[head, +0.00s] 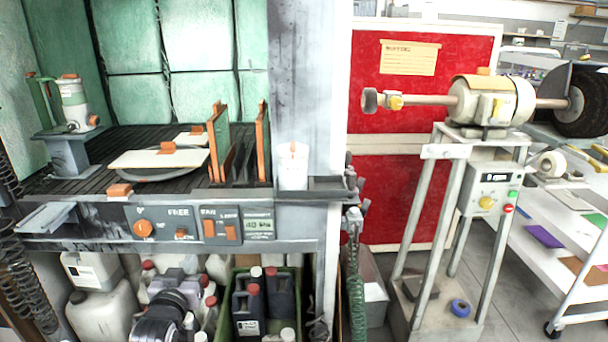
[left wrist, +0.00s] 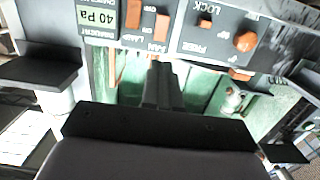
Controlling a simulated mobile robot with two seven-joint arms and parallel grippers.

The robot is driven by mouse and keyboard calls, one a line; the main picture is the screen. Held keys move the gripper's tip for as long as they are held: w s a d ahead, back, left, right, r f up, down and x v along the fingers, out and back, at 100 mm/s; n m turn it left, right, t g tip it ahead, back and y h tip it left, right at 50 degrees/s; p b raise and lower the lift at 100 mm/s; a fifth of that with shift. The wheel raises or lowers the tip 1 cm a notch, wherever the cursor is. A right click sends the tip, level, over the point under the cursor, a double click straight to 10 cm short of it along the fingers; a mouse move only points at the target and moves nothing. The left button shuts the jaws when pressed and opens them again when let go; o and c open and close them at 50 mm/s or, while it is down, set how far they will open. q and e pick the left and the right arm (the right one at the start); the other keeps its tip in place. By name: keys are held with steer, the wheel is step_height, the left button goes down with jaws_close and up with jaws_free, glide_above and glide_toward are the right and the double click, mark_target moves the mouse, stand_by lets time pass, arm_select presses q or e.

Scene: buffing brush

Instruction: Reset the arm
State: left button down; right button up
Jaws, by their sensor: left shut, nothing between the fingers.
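My left gripper (left wrist: 162,68) shows in the left wrist view with its two grey fingers together and nothing between them. In the head view my left gripper (head: 176,286) is low, in front of the bottles under the fume cabinet. The cabinet's control panel (head: 190,225) has orange knobs and switches and is above the gripper there. The panel also appears upside down in the left wrist view (left wrist: 180,42), beyond the fingers. The gripper appears apart from the panel. My right gripper is in neither view.
A polishing machine (head: 492,100) stands on a metal stand at the right, before a red panel (head: 420,190). A white cup (head: 293,170) sits on the ledge. A green crate (head: 240,320) holds bottles below. A white cart (head: 570,225) stands far right.

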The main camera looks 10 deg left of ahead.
arm_select(q)
steer(key=s+d+f+m+g+h, duration=0.1)
steer(key=s+d+f+g+h, duration=0.1)
steer(key=s+d+f, duration=0.3)
steer(key=s+d+f+m+g+h, duration=0.2)
steer(key=s+d+f, duration=0.3)
steer(key=s, duration=0.8)
steer(key=s+d+f+m+g+h, duration=0.1)
steer(key=s+d+f+g, duration=0.1)
steer(key=s+d+f, duration=0.2)
steer(key=s+f, duration=0.3)
steer(key=s, duration=0.2)
steer(key=shift+s+d+f+m+h, duration=0.25)
steer(key=shift+s+d+m+h, duration=0.1)
steer(key=shift+d+m+h, duration=0.05)
steer(key=shift+a, duration=0.1)
